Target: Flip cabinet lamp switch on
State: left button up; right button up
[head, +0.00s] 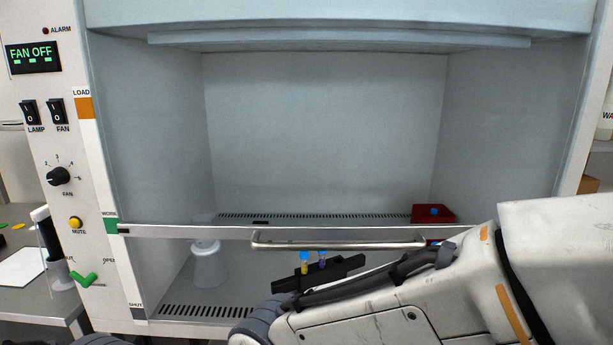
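The cabinet lamp switch (29,112) is a black rocker with white marks, labelled LAMP, on the upper part of the white control panel at the left. Nothing covers or touches it. I cannot tell surely which side of the rocker is pressed in. My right arm crosses the lower right of the view, in front of the cabinet, far from the switch. Neither gripper's fingers can be seen.
A similar FAN switch (57,111) sits just right of the lamp switch. A display (34,56) reads FAN OFF above. A knob (58,176) and a yellow MUTE button (76,222) are below. The sash handle (340,245) runs across the cabinet front.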

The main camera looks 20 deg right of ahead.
aim_at(28, 109)
jog(key=u, duration=1.6)
jog(key=i, duration=0.45)
jog(key=z, duration=1.1)
